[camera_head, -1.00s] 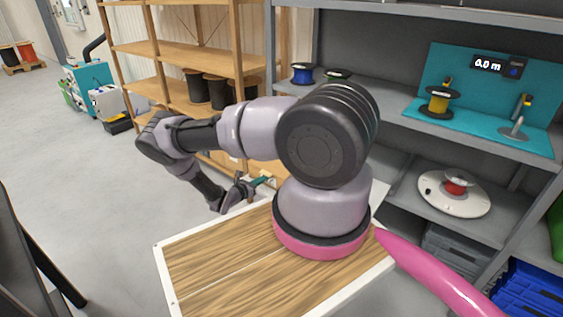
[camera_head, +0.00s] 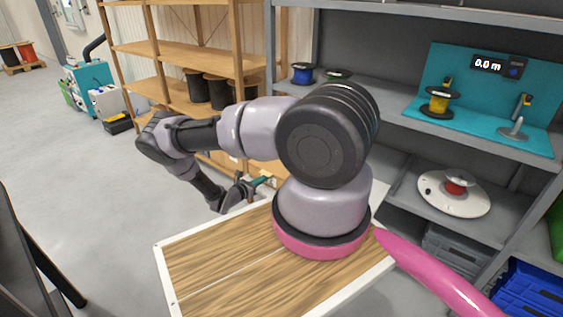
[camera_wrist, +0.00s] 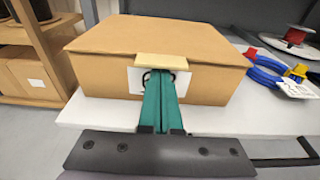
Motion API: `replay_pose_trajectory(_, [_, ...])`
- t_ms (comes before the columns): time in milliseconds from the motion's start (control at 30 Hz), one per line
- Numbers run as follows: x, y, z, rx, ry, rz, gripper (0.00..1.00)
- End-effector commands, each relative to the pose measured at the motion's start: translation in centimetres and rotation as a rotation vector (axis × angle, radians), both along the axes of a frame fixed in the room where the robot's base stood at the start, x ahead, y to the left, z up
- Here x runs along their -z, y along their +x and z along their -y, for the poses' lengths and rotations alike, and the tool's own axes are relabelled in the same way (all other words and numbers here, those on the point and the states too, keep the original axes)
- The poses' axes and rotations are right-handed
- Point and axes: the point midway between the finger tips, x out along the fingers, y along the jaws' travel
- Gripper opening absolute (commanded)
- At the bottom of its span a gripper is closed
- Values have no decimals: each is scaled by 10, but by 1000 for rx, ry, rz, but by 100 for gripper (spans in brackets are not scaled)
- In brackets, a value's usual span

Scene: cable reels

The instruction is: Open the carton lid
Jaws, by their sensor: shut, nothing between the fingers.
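The brown carton (camera_wrist: 215,82) stands on a pale grey shelf in the wrist view, with its lid (camera_wrist: 150,34) down. A light tan tab (camera_wrist: 161,61) sticks out at the middle of the lid's front edge. A white label (camera_wrist: 134,80) with black marks is on the front face below it. My gripper (camera_wrist: 160,77) has its green fingers together, pointing at the carton front just under the tab. I cannot tell whether the tips touch the tab or the face. In the head view my gripper (camera_head: 264,181) shows small beyond my arm; the carton is hidden there.
To the carton's right lie a blue cable coil (camera_wrist: 268,68) with a tag and a red-and-white reel (camera_wrist: 290,42). A wooden rack (camera_head: 180,50) stands at left. A teal measuring station (camera_head: 480,110) is on the grey shelving. Open floor (camera_head: 90,190) is at left.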

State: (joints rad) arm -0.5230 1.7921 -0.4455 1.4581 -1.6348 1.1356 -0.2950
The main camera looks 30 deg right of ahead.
Motion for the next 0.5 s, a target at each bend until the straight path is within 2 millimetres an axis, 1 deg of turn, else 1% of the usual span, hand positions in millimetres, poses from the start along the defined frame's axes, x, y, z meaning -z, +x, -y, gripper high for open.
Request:
replay_pose_trajectory(233, [-4, 0, 0, 0, 0, 0, 0])
replay_pose_trajectory(500, [-28, 2, 3, 0, -1, 1, 0])
